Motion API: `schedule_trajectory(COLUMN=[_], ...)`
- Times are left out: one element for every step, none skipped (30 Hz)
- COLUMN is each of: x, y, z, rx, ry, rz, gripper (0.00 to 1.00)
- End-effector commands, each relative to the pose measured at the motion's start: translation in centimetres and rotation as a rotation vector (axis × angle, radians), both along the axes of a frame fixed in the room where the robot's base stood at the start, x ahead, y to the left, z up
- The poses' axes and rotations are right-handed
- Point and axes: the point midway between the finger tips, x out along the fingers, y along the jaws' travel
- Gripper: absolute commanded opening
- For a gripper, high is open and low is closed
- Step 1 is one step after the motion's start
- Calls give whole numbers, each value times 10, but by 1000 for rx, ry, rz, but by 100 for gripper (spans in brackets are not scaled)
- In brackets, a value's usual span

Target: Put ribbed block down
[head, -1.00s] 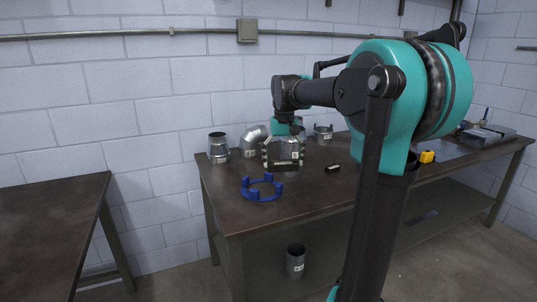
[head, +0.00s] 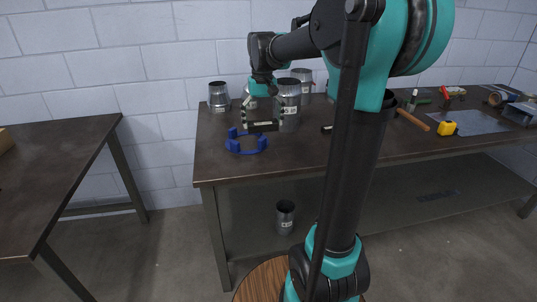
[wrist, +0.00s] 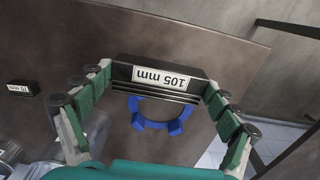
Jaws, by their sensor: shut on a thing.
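The ribbed block (wrist: 165,75) is a dark bar with ridges along one side and a white "105 mm" label. It is held between the two green-padded fingers of my gripper (wrist: 155,82), seen close in the wrist view. In the head view my gripper (head: 262,116) holds the block (head: 262,126) near the left end of the workbench (head: 220,165), beside the blue ring. Whether the block touches the bench top is not clear. The blue ring (head: 246,146) with upright tabs lies on the bench; in the wrist view the ring (wrist: 160,124) is partly covered by the block.
Metal duct pieces (head: 218,95) stand behind my gripper, one large can (head: 289,100) close to it. A small black "75 mm" block (wrist: 20,88) lies to one side. A hammer (head: 412,119) and yellow tape measure (head: 447,128) lie to the right. The bench's front left is clear.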

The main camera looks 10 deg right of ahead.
Motion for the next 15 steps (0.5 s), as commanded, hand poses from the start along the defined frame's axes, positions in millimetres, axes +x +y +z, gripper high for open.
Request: schedule_trajectory(x=[1,1,1,1,1,1,0,1,1,1,1,1,1,1,1], y=[0,0,0,0,0,0,0,0,0,0,0,0,0,0,0], z=[-12,-19,-28,-35,-42,-51,-58,-64,-72,-78,-83,-89,-92,-95,-99], rx=[0,0,0,0,0,0,0,0,0,0,0,0,0,0,0], ry=[0,0,0,0,0,0,0,0,0,0,0,0,0,0,0], rz=[0,0,0,0,0,0,0,0,0,0,0,0,0,0,0], gripper=[36,36,36,36,36,36,36,36,36,36,36,36,36,36,36])
